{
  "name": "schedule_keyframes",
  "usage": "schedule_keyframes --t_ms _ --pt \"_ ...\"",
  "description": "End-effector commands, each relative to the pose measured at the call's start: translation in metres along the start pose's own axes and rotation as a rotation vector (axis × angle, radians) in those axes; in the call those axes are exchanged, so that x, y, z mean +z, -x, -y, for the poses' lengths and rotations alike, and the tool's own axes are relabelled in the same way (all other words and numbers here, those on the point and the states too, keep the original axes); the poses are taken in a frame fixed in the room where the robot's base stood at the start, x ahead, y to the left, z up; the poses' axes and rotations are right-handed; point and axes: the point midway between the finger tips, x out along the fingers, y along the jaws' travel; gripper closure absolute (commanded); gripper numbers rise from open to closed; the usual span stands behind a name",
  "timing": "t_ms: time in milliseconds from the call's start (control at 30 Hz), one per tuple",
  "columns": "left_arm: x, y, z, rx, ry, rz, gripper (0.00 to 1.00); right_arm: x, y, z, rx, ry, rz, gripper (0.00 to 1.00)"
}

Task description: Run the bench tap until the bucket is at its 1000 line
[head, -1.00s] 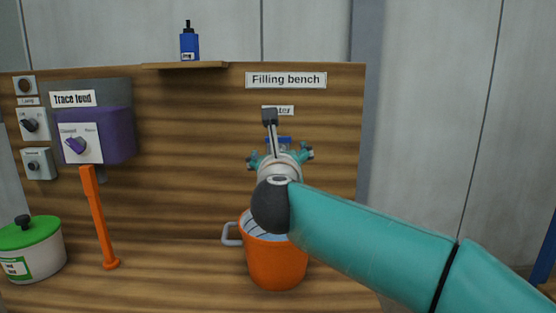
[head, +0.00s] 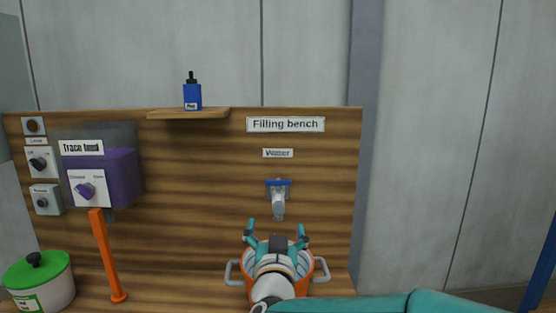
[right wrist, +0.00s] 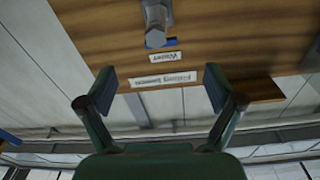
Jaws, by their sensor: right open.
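The bench tap (head: 278,205) is a grey spout with a blue handle (head: 278,182), mounted under the "Water" sign. The handle lies crosswise in the head view. The tap also shows at the top of the right wrist view (right wrist: 156,18). The orange bucket (head: 306,281) with grey side handles stands below it. My right gripper (head: 276,230) is open and empty, below the tap and in front of the bucket's mouth. It hides much of the bucket, so the water level and the 1000 line cannot be read. I cannot make out a water stream. My left gripper is out of view.
A pot with a green lid (head: 38,270) stands at the left. A blue bottle (head: 192,96) stands on a small shelf. The board between lever and bucket is clear.

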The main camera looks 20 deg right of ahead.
Motion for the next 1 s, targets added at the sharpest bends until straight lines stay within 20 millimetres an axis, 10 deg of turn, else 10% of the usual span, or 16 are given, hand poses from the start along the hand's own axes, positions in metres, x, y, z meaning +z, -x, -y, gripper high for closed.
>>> schedule_keyframes --t_ms 200,567,1000 --pt "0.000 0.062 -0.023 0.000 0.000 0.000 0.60 -0.026 0.010 0.001 -0.033 0.131 0.047 0.08" --pt "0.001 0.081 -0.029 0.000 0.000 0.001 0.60 -0.040 0.000 -0.002 -0.020 0.131 0.056 0.08" --pt "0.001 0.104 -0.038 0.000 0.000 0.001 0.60 -0.038 -0.078 -0.001 -0.018 0.129 0.055 0.08"
